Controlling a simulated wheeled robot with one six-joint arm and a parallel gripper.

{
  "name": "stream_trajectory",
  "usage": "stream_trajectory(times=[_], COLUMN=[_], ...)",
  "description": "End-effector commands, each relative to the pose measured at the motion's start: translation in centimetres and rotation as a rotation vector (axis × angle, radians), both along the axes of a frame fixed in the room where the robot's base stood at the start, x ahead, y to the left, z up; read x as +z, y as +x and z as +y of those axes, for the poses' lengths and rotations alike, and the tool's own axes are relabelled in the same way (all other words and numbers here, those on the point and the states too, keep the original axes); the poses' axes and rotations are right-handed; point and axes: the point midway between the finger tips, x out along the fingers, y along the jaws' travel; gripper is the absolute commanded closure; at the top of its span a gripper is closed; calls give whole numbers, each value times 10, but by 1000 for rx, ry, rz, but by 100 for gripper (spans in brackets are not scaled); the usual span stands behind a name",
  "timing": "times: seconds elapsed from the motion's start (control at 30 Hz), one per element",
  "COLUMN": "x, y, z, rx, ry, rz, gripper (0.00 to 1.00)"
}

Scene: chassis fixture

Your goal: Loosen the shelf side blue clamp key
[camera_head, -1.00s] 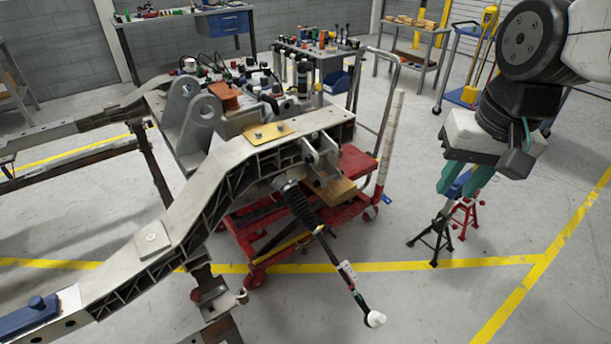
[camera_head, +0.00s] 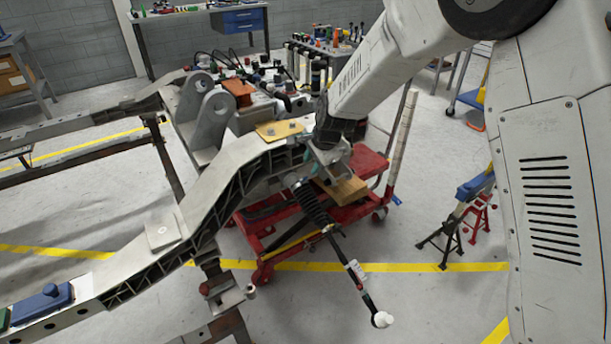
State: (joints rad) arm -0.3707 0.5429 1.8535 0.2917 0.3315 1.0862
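A blue clamp block with a round blue knob on top (camera_head: 46,298) sits on the light metal chassis rail (camera_head: 215,180) at the lower left. I cannot tell whether this is the shelf-side one. My arm reaches across from the right to the bracket at the raised end of the rail. My gripper (camera_head: 310,163) is there, mostly hidden behind the arm and bracket, with only a trace of teal finger showing. Whether it is open, shut or touching anything cannot be seen. It is far from the blue clamp block.
A red cart (camera_head: 268,225) stands under the rail end. A black strut (camera_head: 345,260) hangs down from the bracket. A blue piece (camera_head: 475,187) rests near small jack stands at the right. A crowded bench (camera_head: 240,22) stands behind. Floor at the lower right is clear.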

Motion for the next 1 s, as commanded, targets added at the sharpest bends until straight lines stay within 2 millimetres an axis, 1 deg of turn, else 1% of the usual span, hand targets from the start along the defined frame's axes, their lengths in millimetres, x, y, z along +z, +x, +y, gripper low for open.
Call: stream_trajectory(times=[0.17,0.4,0.5,0.67,0.9,0.97,1.0], x=[-20,-55,-65,-72,-73,-73,-72], y=[7,20,24,28,28,28,28], z=[6,15,18,20,19,19,20], rx=[-6,-5,-4,-5,-5,-5,-5], ry=[2,2,2,2,2,2,2], rz=[2,2,3,1,1,1,1], gripper=[72,72,72,72,72,89,100])
